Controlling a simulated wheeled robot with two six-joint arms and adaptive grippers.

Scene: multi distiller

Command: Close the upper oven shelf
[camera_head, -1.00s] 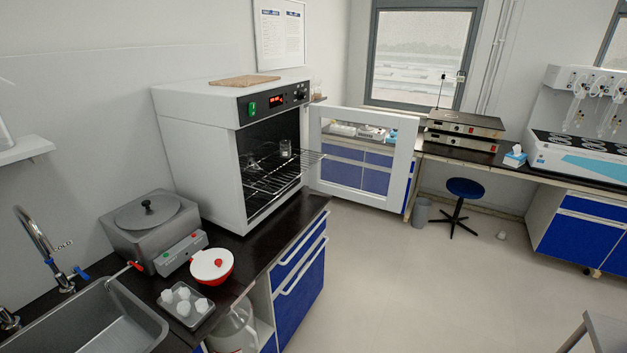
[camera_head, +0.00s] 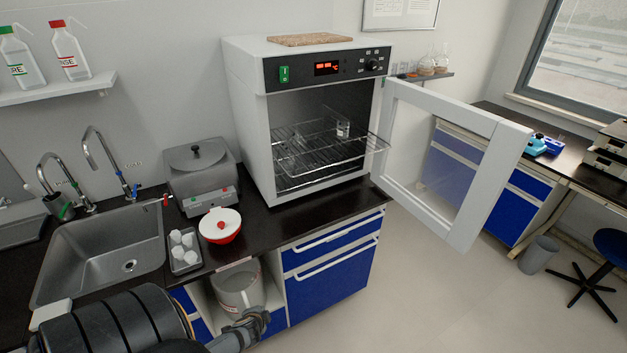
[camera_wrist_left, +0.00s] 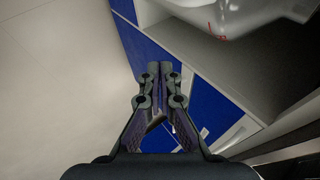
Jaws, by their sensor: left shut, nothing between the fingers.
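The white oven (camera_head: 250,110) stands on the black counter with its glass door (camera_head: 466,190) swung wide open to the right. Inside, the upper wire shelf (camera_head: 320,152) is pulled partly out past the front opening. A small glass beaker (camera_head: 343,129) and another glass piece sit on it. A lower rack (camera_head: 305,178) lies beneath it. My left gripper (camera_head: 262,316) is low at the bottom of the head view, in front of the cabinet and away from the oven. In the left wrist view its fingers (camera_wrist_left: 159,66) are together and empty. My right gripper is not in view.
A grey water bath (camera_head: 200,180), a red-and-white pot (camera_head: 220,226) and a small tray of white cups (camera_head: 183,268) stand left of the oven. A sink (camera_head: 60,250) is further left. An open cabinet below holds a large jug (camera_head: 238,288). The floor in front is clear.

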